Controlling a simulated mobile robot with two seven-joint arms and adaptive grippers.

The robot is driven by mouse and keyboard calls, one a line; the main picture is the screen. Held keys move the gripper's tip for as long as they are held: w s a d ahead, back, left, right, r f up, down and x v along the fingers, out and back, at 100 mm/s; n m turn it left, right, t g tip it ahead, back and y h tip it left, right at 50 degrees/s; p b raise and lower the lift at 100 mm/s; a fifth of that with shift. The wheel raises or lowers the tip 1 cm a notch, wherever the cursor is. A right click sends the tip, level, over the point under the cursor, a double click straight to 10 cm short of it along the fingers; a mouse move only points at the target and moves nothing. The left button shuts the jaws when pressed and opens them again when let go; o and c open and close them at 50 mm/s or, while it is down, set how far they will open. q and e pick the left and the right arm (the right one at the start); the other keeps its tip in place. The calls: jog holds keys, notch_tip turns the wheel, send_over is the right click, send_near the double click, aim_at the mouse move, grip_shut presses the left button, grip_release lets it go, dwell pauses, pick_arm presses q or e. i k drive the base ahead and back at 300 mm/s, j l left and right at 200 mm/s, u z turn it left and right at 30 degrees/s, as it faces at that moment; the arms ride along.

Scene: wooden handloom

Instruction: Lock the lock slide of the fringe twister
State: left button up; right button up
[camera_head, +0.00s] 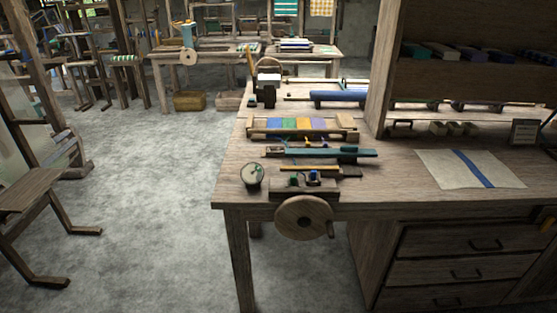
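A small wooden device with a round wooden crank wheel (303,217) is at the front edge of the near workbench; it looks like the fringe twister. The wheel faces me, with a handle at its right side. Neither of my grippers is in view.
On the workbench (235,180) are a round dial (252,174), a teal-and-wood tool (330,153), a rack of coloured pieces (300,127) and a cloth with a blue stripe (470,168). A shelf (480,70) rises behind right.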

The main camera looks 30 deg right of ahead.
aim_at(346, 153)
jog(key=z, duration=1.35)
jog(key=u, duration=0.2)
jog(key=i+l+u, duration=0.3)
jog(key=i+l, duration=0.15)
jog(key=i+l+u, duration=0.2)
jog(key=l, duration=0.2)
jog(key=i+l+u, duration=0.15)
jog(key=l, duration=0.15)
jog(key=i+l+u, duration=0.15)
jog(key=l, duration=0.2)
jog(key=i+l+u, duration=0.15)
jog(key=l, duration=0.2)
